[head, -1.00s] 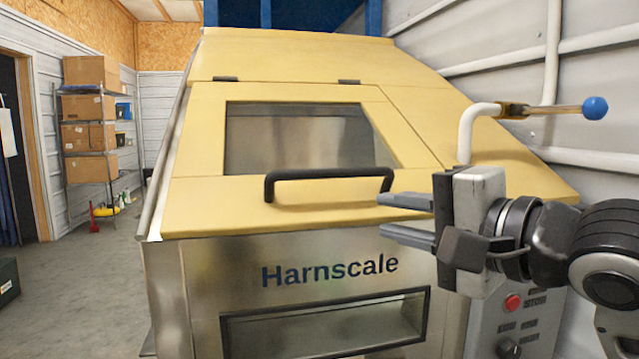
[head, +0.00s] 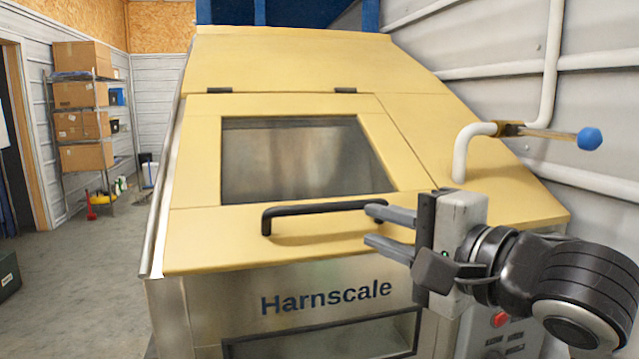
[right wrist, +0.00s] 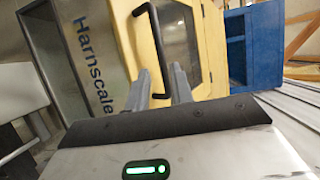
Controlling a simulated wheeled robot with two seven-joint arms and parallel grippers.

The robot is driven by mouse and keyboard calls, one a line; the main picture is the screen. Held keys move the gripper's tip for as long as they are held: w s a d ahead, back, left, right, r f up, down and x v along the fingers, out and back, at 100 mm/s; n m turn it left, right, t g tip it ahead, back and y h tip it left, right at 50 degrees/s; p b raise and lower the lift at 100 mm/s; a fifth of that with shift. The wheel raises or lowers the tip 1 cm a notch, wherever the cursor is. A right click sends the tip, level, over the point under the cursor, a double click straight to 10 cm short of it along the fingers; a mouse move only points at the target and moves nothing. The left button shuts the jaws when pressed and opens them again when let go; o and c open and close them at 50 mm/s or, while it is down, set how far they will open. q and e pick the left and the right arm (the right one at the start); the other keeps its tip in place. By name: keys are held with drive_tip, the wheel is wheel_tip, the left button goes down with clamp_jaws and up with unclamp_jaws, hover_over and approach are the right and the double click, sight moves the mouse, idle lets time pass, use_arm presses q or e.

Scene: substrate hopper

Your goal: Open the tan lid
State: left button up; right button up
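The tan lid (head: 190,230) lies closed on the sloped front of the steel hopper, with a window in it and two dark hinges along its top edge. Its black bar handle (head: 315,207) runs across the lower part. My right gripper (head: 372,228) is open at the handle's right end. Its upper finger overlaps that end in the head view; I cannot tell whether it touches. In the right wrist view the two fingers (right wrist: 160,88) are apart, with the handle (right wrist: 158,38) just beyond them. My left gripper is not in view.
A pipe with a blue-knobbed lever (head: 588,139) is at the right. A red button (head: 500,320) is on a panel below my right arm. Shelves with boxes (head: 83,125) stand at the back left. The floor (head: 85,270) at left is mostly clear.

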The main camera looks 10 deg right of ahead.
sight(323, 210)
drive_tip(key=p+x, duration=0.1)
drive_tip(key=x, duration=1.1)
drive_tip(key=shift+w+a+f+p, duration=0.15)
drive_tip(key=shift+w+a+p, duration=0.1)
drive_tip(key=shift+w+p, duration=0.1)
drive_tip(key=shift+s, duration=0.1)
drive_tip(key=shift+c, duration=0.2)
clamp_jaws()
